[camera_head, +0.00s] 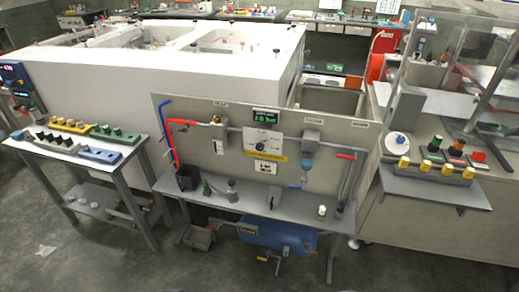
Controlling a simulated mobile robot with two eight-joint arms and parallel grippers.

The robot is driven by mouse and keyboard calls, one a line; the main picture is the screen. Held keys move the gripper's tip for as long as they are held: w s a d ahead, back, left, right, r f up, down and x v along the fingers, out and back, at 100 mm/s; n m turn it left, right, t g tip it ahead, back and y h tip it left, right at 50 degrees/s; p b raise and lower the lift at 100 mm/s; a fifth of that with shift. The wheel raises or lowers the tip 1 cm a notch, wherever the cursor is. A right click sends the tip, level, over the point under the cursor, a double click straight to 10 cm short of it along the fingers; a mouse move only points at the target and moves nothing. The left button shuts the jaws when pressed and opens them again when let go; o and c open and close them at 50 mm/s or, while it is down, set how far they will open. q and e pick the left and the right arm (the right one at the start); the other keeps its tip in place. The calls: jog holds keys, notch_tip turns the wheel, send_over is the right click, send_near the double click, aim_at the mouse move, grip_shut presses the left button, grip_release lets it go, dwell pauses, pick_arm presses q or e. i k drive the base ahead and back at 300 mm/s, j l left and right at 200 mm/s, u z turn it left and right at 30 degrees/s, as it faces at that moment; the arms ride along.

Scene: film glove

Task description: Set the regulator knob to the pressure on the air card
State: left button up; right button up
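A grey upright panel (229,155) stands at the back of a grey bench in the middle. On it is a white dial plate (277,136) with a small dark knob (262,146) at its centre. The scale marks and the knob's pointer are too small to read. Above the plate a dark display or card (267,116) shows green text that looks like "2.0 bar". Below the plate are a yellow label strip (266,156) and a small white card (265,168), both illegible. I cannot tell which one is the air card. Neither of my grippers shows.
Blue and red hoses, a grey pipe and a red-handled valve (346,156) flank the dial. The bench shelf (250,202) holds a black bin (187,178) and small fittings. A blue tank (277,238) lies underneath. Side tables (78,157) stand left and right. Floor in front is mostly clear.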

aim_at(260, 147)
jog(key=i+u, duration=0.1)
jog(key=u, duration=0.3)
jog(key=i+l+u, duration=0.1)
jog(key=u, duration=0.3)
jog(key=i+l+u, duration=0.1)
jog(key=u, duration=0.25)
jog(key=l, duration=0.1)
